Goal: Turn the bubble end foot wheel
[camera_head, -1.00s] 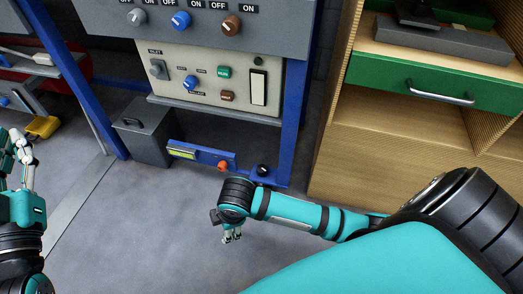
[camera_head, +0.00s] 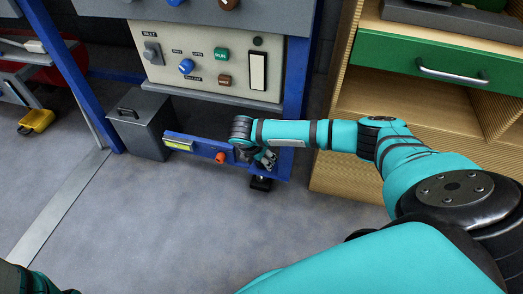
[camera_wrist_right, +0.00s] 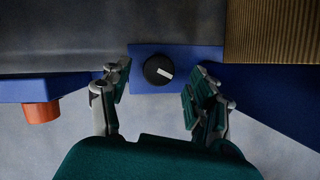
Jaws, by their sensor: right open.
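The foot wheel is a round black knob (camera_wrist_right: 158,70) with a white mark, on a blue plate of the frame in the right wrist view. My right gripper (camera_wrist_right: 157,84) is open, with one finger on each side of the wheel; I see no contact. In the head view the right gripper (camera_head: 266,159) is at the lower right corner of the blue frame and hides the wheel. A black foot (camera_head: 261,184) shows below it. A yellow-green level strip (camera_head: 178,144) sits at the left of the blue rail. My left gripper is out of view.
An orange knob (camera_head: 220,157) sits on the blue rail (camera_head: 202,150) left of the right gripper. A wooden cabinet (camera_head: 345,175) stands close on the right. A grey box (camera_head: 140,128) stands on the left. The floor in front is clear.

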